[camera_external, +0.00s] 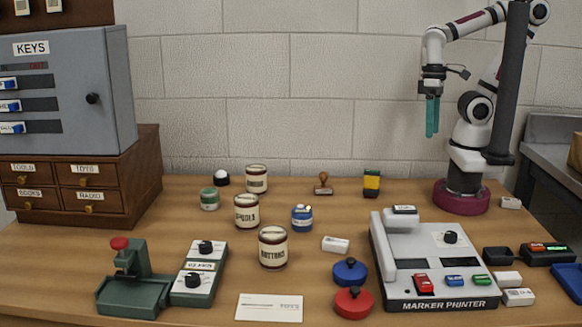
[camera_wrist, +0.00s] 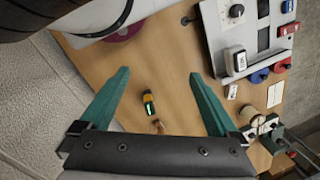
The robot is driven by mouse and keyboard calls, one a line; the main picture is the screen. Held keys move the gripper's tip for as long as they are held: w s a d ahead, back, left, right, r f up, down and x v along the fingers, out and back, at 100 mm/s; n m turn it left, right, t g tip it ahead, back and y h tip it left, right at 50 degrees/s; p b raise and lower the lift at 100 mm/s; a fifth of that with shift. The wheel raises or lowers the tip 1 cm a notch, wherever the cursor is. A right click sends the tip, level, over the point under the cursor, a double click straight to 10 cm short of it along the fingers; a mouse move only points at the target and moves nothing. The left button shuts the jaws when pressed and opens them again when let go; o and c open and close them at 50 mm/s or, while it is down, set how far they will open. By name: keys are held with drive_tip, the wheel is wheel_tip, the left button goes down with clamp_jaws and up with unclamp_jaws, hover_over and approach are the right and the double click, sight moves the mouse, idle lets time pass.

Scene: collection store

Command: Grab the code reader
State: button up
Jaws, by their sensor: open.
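A small dark green device with a yellow band (camera_external: 371,183), which I take for the code reader, stands near the back edge of the wooden table, left of my arm's base. In the wrist view it (camera_wrist: 149,104) shows between my fingers, far below, with a lit green patch. My gripper (camera_external: 432,132) hangs high above the table, to the right of the device, with teal fingers pointing down. The wrist view shows my gripper (camera_wrist: 158,73) open, with nothing between the fingertips.
A wooden-handled stamp (camera_external: 323,184) stands left of the device. The marker printer (camera_external: 435,265) stands in front. Several labelled jars (camera_external: 273,248) and a blue pot (camera_external: 302,218) stand left of centre. A grey key cabinet (camera_external: 70,95) is at far left. The wall is close behind.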

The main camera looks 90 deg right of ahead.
sight(371, 175)
drive_tip(key=w+f+n+h, duration=0.5)
drive_tip(key=n, duration=0.2)
drive_tip(key=w+d+f+n+h, duration=0.1)
drive_tip(key=w+f+n+h, duration=0.3)
drive_tip(key=n, duration=0.4)
drive_tip(key=w+d+f+n+h, duration=0.1)
drive_tip(key=w+f+n+h, duration=0.4)
drive_tip(key=f+n+h, duration=0.1)
drive_tip(key=shift+w+d+f+n+h, duration=0.15)
drive_tip(key=shift+w+f+n+h, duration=0.15)
drive_tip(key=shift+n+h, duration=0.5)
drive_tip(key=shift+w+d+f+n, duration=0.1)
drive_tip(key=shift+d+f+n, duration=0.1)
drive_tip(key=shift+f+n, duration=0.15)
drive_tip(key=x, duration=0.7)
drive_tip(key=shift+s, duration=0.25)
clamp_jaws()
